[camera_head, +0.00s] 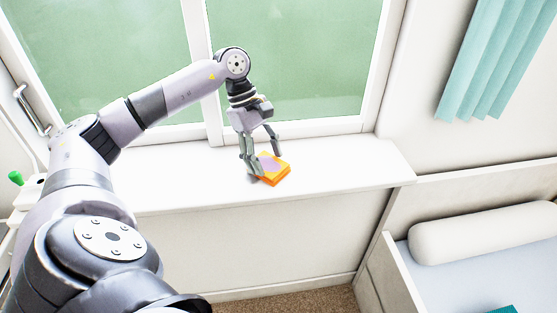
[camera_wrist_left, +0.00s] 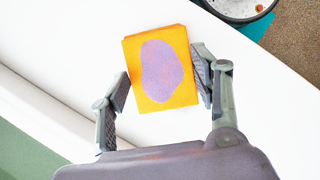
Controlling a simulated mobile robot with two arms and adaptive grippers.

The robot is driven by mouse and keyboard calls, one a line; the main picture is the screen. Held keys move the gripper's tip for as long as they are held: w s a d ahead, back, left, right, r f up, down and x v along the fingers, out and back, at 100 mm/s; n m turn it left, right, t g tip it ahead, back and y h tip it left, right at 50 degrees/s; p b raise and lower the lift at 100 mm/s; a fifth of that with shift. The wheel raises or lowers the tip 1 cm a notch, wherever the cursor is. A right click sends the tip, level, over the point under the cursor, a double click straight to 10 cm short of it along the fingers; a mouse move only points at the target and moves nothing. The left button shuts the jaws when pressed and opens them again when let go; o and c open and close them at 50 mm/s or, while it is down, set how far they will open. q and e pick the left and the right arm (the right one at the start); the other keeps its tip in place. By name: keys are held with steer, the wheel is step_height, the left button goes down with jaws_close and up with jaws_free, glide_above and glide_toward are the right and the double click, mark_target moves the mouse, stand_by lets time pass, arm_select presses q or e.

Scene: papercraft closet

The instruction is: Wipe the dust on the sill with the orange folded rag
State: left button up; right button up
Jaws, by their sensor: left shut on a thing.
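The orange folded rag (camera_head: 281,175) with a lilac oval patch on top is at the white window sill (camera_head: 340,165), near its front edge. In the left wrist view the rag (camera_wrist_left: 184,88) sits between the two fingers. My left gripper (camera_head: 262,160) is shut on the rag from above; it also shows in the left wrist view (camera_wrist_left: 162,85). Whether the rag touches the sill I cannot tell for sure. No dust is clearly visible on the sill. My right gripper is not in view.
The window (camera_head: 300,60) stands behind the sill, with a handle (camera_head: 32,108) at the left. A green-topped item (camera_head: 16,178) is at the far left. A bed with a white bolster (camera_head: 480,232) is at the right, below a teal curtain (camera_head: 490,60). The sill's right part is clear.

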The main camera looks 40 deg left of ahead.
arm_select(q)
steer(key=shift+s+a+f+b, duration=0.25)
steer(key=shift+s+a+b, duration=0.35)
steer(key=shift+s+a, duration=0.1)
steer(key=shift+s+a+r, duration=0.15)
steer(key=shift+s+a, duration=0.15)
steer(key=shift+s, duration=0.1)
steer(key=shift+s+a+f+b, duration=0.2)
steer(key=shift+s+a+b, duration=0.3)
steer(key=shift+b, duration=0.6)
steer(key=shift+s+a+r+b, duration=0.15)
steer(key=shift+s+a+b, duration=0.15)
steer(key=shift+s+b, duration=0.15)
steer(key=shift+d+r+p, duration=0.15)
steer(key=shift+r+p, duration=0.1)
steer(key=shift+p, duration=0.15)
steer(key=shift+w+d+r+p, duration=0.15)
steer(key=shift+w+d+p, duration=0.15)
steer(key=shift+p, duration=0.25)
steer(key=shift+w+d+p, duration=0.35)
steer(key=shift+w+p, duration=0.2)
steer(key=shift+w, duration=0.05)
steer(key=shift+w+d+f, duration=0.1)
steer(key=shift+w+f, duration=0.05)
steer(key=shift+f, duration=0.05)
